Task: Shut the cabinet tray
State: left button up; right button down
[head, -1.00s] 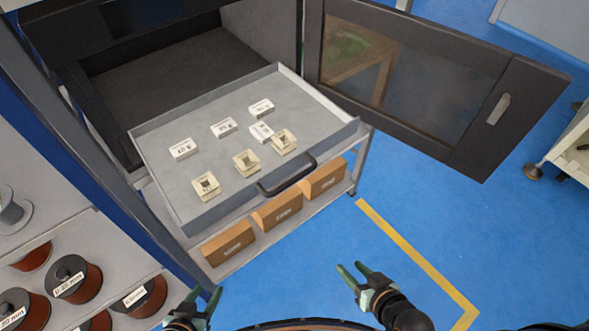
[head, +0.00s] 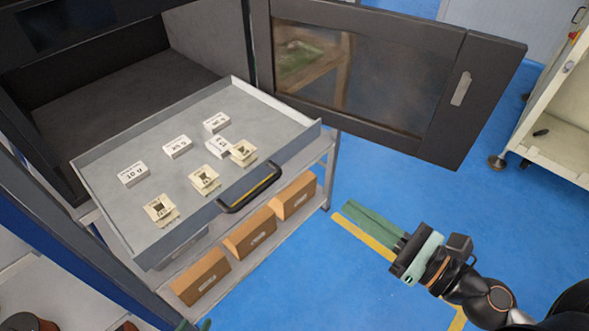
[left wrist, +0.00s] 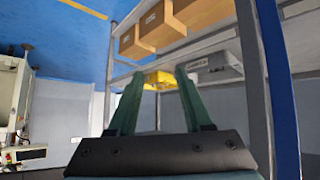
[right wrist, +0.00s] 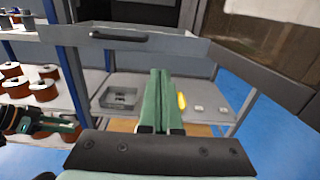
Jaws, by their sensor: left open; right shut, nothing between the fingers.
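The cabinet tray (head: 100,180) is pulled out of the dark cabinet (head: 120,85). It is a grey drawer with a black bar handle (head: 250,188) on its front, and the handle also shows in the right wrist view (right wrist: 118,36). My left gripper (left wrist: 160,88) is open and empty; only a fingertip shows at the head view's bottom edge.
The cabinet door (head: 360,75) stands open to the right. Brown boxes (head: 250,232) sit on a shelf below the tray. A grey bin (right wrist: 121,98) and a yellow item (right wrist: 182,101) show low down. A pale cart (head: 560,120) stands right. The blue floor ahead is clear.

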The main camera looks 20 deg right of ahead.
jog(key=shift+w, duration=0.6)
jog(key=p, duration=0.5)
send_near(282, 159)
jog(key=x, duration=0.5)
jog(key=shift+w+a+r, duration=0.1)
jog(key=shift+w, duration=0.05)
jog(key=shift+w+a, duration=0.3)
jog(key=shift+w, duration=0.2)
pick_arm(q)
jog(key=shift+y, duration=0.3)
jog(key=a+r, duration=0.1)
jog(key=s+a+r, duration=0.1)
jog(key=r, duration=0.1)
jog(key=shift+s+a+r, duration=0.15)
jog(key=shift+a, duration=0.05)
pick_arm(e)
jog(key=shift+w+a, duration=0.1)
jog(key=shift+w, duration=0.05)
pick_arm(q)
jog(key=shift+p, duration=0.3)
